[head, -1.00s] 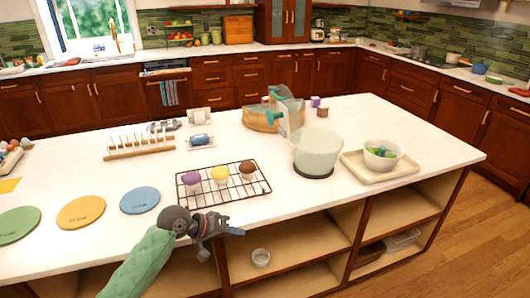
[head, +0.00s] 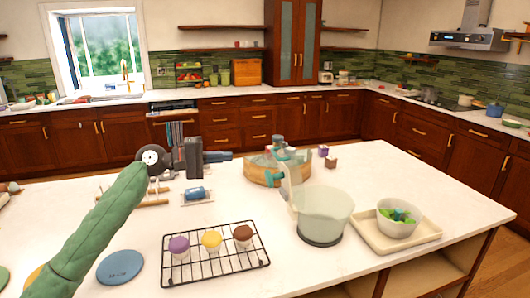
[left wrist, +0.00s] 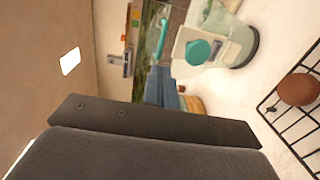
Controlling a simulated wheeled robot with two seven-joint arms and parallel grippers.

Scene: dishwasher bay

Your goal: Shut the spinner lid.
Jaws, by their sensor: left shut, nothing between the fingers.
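The spinner (head: 324,222) is a translucent pale bowl on a dark base ring, standing on the white island. Its pale lid (head: 294,188) stands open, tilted up at the bowl's left rear rim. In the left wrist view the spinner (left wrist: 238,62) lies sideways in the picture, with a round teal knob (left wrist: 202,52) in front of its pale body. My left gripper (head: 218,157) is shut and empty, held above the island to the left of the lid and apart from it. Its dark finger (left wrist: 155,122) shows large in the left wrist view. My right gripper is not in view.
A wire rack (head: 215,262) with three cupcakes lies left of the spinner. A tray (head: 432,234) with a white bowl (head: 397,228) stands to its right. Behind the lid is a round wooden-walled piece (head: 259,177) with teal parts. Small blocks (head: 331,162) lie beyond.

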